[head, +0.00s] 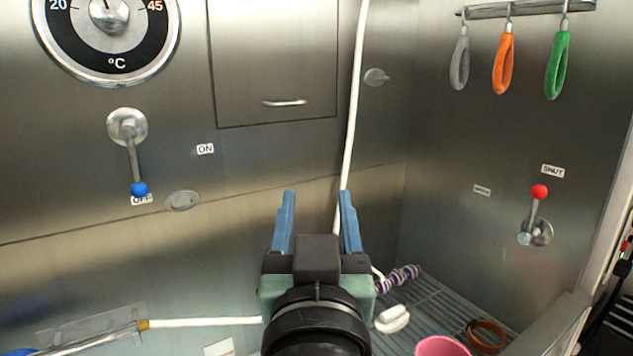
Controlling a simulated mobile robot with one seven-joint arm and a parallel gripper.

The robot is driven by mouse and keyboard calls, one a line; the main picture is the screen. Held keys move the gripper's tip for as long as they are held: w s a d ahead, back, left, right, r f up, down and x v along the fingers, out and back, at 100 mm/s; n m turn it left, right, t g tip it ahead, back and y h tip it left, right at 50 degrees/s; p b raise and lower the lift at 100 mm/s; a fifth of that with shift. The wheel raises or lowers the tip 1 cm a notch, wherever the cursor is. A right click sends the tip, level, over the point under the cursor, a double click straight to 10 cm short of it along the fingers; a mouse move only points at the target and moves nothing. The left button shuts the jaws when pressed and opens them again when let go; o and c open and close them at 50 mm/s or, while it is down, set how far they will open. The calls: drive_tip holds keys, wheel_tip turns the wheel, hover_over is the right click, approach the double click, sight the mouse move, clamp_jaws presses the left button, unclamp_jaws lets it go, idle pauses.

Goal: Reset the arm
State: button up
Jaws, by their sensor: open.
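My gripper (316,222) is in the lower middle of the head view. Its two blue fingers point up and stand apart, with nothing between them. It is in front of the steel back wall (270,160), and no contact with the wall shows. My arm hides part of the floor behind it.
A blue-knobbed lever (138,165) points down at OFF on the left; a red-knobbed lever (537,208) points up near SHUT. A white hose (354,90) hangs behind the gripper. A pink bowl (441,346) and brown collar (487,335) are at the grate (450,300). Loops (503,63) hang upper right.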

drive_tip(key=s+t+b, duration=0.7)
drive_tip(key=s+b, duration=0.4)
drive_tip(key=b, duration=0.3)
wheel_tip(320, 180, up, 29)
drive_tip(key=p, duration=2.8)
drive_tip(key=shift+r+p, duration=0.2)
drive_tip(key=shift+p, duration=0.15)
